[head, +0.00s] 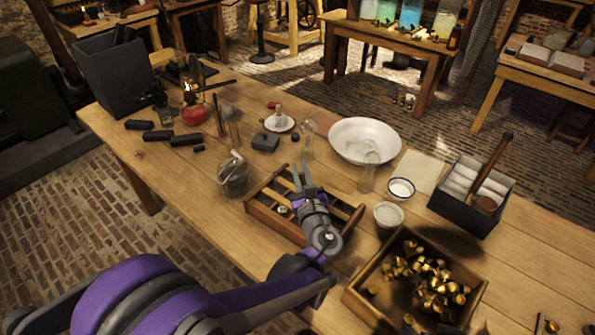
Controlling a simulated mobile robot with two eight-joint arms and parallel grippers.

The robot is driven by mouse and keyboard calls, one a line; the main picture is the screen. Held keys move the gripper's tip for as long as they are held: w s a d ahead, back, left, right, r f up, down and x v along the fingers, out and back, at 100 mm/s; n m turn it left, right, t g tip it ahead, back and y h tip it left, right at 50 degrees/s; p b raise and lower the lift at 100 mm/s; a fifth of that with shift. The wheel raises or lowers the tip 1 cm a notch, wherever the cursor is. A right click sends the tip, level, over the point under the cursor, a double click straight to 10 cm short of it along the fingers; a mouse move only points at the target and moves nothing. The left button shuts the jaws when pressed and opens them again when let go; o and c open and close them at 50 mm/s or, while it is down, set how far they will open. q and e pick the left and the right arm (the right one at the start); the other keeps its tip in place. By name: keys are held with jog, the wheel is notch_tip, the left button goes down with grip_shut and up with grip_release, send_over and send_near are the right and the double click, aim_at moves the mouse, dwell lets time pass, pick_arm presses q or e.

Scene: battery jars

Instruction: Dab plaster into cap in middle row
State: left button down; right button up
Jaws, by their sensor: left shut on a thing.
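A wooden rack (258,207) with slatted rows lies near the table's front edge. A small pale cap-like piece (282,210) sits in it, left of my gripper; I cannot tell which row it is in. My left gripper (301,172) is over the rack, its fingers pointing to the far side. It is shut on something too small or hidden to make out. A small white bowl (388,214) with pale contents, perhaps plaster, stands right of the rack. My gripper and wrist hide part of the rack. My right gripper is not in view.
A crate of brass caps (362,312) stands at the front right. A jar with a stick (233,178) stands left of the rack. Beyond are a glass (368,178), a large white basin (364,140), an enamel cup (400,189) and a dark box (463,211).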

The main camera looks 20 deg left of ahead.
pick_arm(q)
jog(key=shift+f, duration=0.15)
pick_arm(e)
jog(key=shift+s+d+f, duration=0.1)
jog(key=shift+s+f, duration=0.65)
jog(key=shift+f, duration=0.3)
pick_arm(q)
notch_tip(320, 180, up, 7)
jog(key=w+p, duration=0.1)
jog(key=p, duration=0.4)
jog(key=shift+w+d, duration=0.2)
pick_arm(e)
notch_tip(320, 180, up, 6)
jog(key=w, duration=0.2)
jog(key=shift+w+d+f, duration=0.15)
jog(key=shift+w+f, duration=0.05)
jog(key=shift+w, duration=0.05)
pick_arm(q)
jog(key=shift+s, duration=0.1)
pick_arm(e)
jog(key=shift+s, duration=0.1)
